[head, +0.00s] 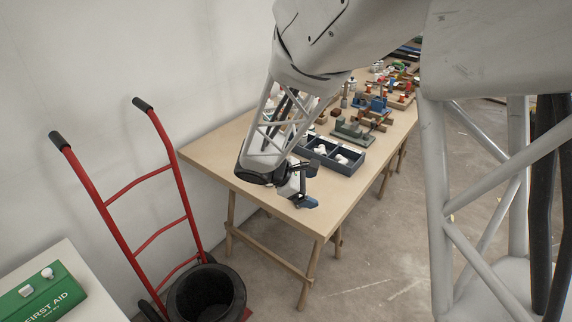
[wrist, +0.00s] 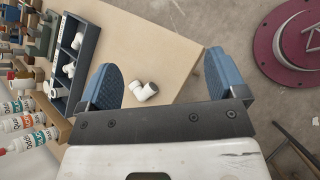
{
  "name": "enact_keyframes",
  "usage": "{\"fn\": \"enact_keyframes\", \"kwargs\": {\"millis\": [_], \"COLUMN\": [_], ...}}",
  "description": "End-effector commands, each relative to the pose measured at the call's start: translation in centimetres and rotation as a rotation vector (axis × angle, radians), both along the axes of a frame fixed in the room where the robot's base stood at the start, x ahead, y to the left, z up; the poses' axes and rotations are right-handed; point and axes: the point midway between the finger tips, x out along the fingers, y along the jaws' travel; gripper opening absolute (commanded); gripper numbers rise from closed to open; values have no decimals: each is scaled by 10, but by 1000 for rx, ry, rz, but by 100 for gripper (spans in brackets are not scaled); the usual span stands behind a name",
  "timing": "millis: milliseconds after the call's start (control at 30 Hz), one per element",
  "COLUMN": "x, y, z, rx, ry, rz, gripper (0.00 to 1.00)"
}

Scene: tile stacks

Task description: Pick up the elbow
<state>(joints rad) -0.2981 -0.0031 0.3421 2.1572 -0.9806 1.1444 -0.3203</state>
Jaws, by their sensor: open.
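The elbow is a small white pipe fitting (wrist: 146,91) lying on the bare tan table top in the wrist view. It sits beyond and between the two blue fingers of my gripper (wrist: 165,82), nearer the left finger in the picture. My gripper is open with nothing between its fingers. In the head view my gripper (head: 305,186) is above the near end of the wooden table (head: 215,165). I cannot make out the loose elbow there. Other white fittings (head: 341,158) lie in a dark blue compartment tray (head: 325,165) behind the gripper.
Several white bottles (wrist: 22,124) and clutter crowd the table beside the tray. The table's edge is close to the gripper, with concrete floor beyond. A red hand truck (head: 125,215) and a black bucket (head: 205,290) stand left of the table. A green first aid box (head: 45,295) is at lower left.

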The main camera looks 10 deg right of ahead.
Motion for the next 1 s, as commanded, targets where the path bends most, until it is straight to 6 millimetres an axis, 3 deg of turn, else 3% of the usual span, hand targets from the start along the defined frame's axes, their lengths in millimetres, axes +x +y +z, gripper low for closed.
{"fn": "enact_keyframes", "kwargs": {"millis": [300, 600, 800, 1000], "x": [49, 83, 92, 93], "y": [36, 70, 82, 83], "z": [-55, -105, -120, -122], "rx": [-174, -318, -361, -368], "ry": [128, 222, 248, 252], "rz": [235, 429, 487, 496], "gripper": [90, 90, 90, 90]}}
